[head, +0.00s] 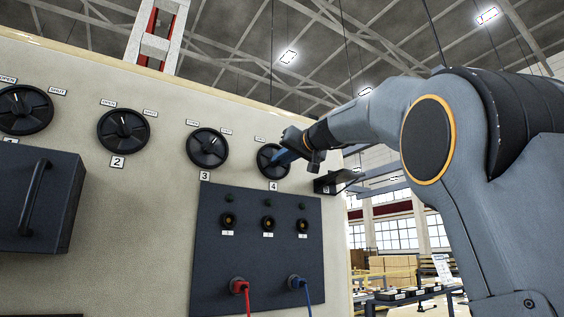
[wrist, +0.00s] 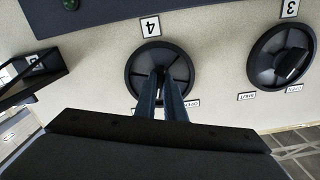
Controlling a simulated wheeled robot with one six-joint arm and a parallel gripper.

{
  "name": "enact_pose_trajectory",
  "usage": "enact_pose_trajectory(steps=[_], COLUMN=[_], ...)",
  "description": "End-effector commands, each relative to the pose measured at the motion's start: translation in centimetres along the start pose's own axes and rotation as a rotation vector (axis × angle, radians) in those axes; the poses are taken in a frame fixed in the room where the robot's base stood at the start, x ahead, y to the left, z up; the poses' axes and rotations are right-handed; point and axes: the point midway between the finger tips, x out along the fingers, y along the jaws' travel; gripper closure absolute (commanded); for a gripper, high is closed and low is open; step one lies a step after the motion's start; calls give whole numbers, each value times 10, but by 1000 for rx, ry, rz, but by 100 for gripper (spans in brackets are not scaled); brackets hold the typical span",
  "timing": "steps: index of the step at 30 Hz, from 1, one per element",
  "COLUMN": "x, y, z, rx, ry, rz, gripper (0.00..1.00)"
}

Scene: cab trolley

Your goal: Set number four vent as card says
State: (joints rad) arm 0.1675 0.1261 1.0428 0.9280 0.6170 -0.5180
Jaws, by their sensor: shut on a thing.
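The number four vent (head: 268,160) is a round black dial on the cream panel, above its label 4 (head: 274,186). It also shows in the wrist view (wrist: 176,57), where the picture is upside down. My gripper (head: 284,157) reaches in from the right and is shut on the vent's middle grip. Its fingers (wrist: 160,92) cover the grip and pointer, so I cannot tell the setting. Small OPEN and SHUT labels sit above the vents; one beside number four (wrist: 192,103) is partly visible. No card can be made out clearly.
Vents three (head: 207,148), two (head: 123,131) and another at far left (head: 24,110) line the panel. Below is a dark socket board (head: 258,250) with a red plug (head: 238,286) and a blue plug (head: 296,282). A dark shelf (head: 336,181) juts out close under my wrist.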

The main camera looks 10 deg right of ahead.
Motion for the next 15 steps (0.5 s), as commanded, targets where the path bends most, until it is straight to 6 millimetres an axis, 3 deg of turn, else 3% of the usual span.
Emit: enact_pose_trajectory(steps=[15], x=[0], y=[-1], z=[0], rx=[216], ry=[0], rz=[1], gripper=[100])
